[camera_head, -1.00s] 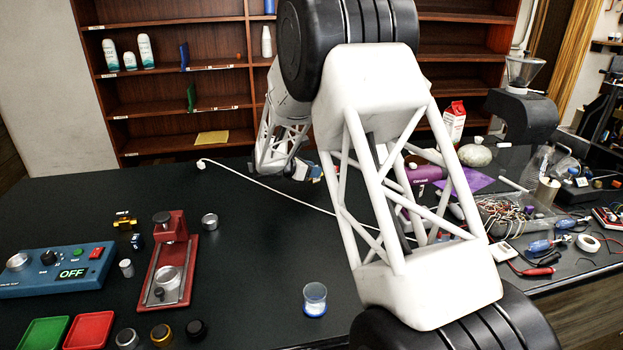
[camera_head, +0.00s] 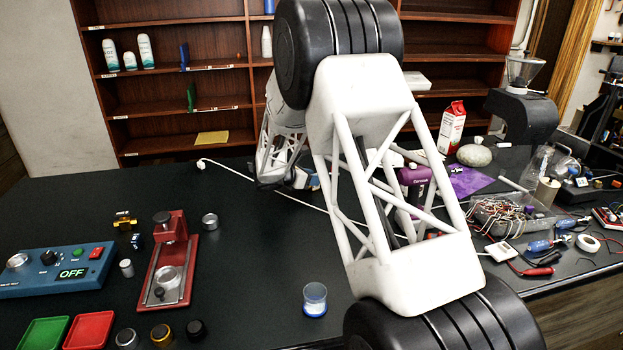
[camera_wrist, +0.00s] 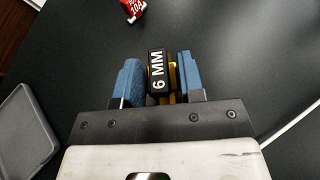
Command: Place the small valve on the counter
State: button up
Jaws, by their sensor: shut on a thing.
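The small valve (camera_wrist: 157,72) is a black block marked "6 MM" with brass-coloured parts beside it. It sits between the two blue fingers of my gripper (camera_wrist: 160,78) in the wrist view, and the gripper is shut on it. The dark counter (camera_wrist: 225,60) lies below; I cannot tell how far the valve is from it. In the head view my gripper (camera_head: 303,178) is over the back middle of the counter (camera_head: 255,260), partly hidden by my arm, and the valve cannot be made out there.
A white cord (camera_head: 250,182) with a round tip crosses the counter near my gripper. A red tagged thing (camera_wrist: 133,8) and a grey tray (camera_wrist: 25,135) show in the wrist view. A red press (camera_head: 165,275) stands left; clutter fills the right.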

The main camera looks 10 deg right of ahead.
dwell(0.3)
jog(key=o, duration=1.1)
jog(key=shift+f, duration=0.1)
jog(key=shift+c, duration=0.2)
jog(key=shift+s+a+r, duration=0.15)
jog(key=shift+a+r, duration=0.15)
jog(key=shift+a, duration=0.1)
jog(key=v, duration=1.1)
jog(key=shift+s, duration=0.1)
